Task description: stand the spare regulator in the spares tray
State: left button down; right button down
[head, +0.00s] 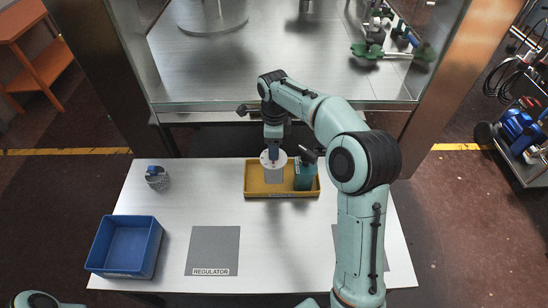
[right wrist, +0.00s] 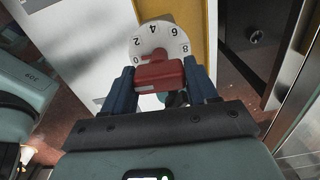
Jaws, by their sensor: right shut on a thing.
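My right gripper (head: 273,150) points down over the left part of the yellow spares tray (head: 255,193). It is shut on the regulator, whose white round dial (head: 266,164) shows at the fingertips, with a grey part below it. In the right wrist view the numbered dial (right wrist: 172,36) and a red block (right wrist: 160,75) sit between the two blue fingers. The regulator is over or in the tray; I cannot tell whether its base touches the floor. My left gripper is not in view.
A teal item (head: 304,178) with a dark top stands in the tray's right part, close to the regulator. A blue bin (head: 125,270), a bare grey mat labelled REGULATOR (head: 213,248) and a small blue-capped bottle (head: 157,178) are on the white table (head: 190,200). A glass-fronted cabinet stands behind.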

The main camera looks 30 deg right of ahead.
aim_at(274, 165)
notch_tip(274, 165, down, 6)
jog(key=shift+w+r+b, duration=0.1)
jog(key=shift+b, duration=0.2)
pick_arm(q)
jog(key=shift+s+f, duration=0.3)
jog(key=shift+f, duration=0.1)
pick_arm(e)
jog(key=shift+w, duration=0.1)
jog(key=shift+f, duration=0.2)
jog(key=shift+c, duration=1.6)
grip_release()
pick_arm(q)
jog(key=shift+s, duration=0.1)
pick_arm(e)
jog(key=shift+r, duration=0.1)
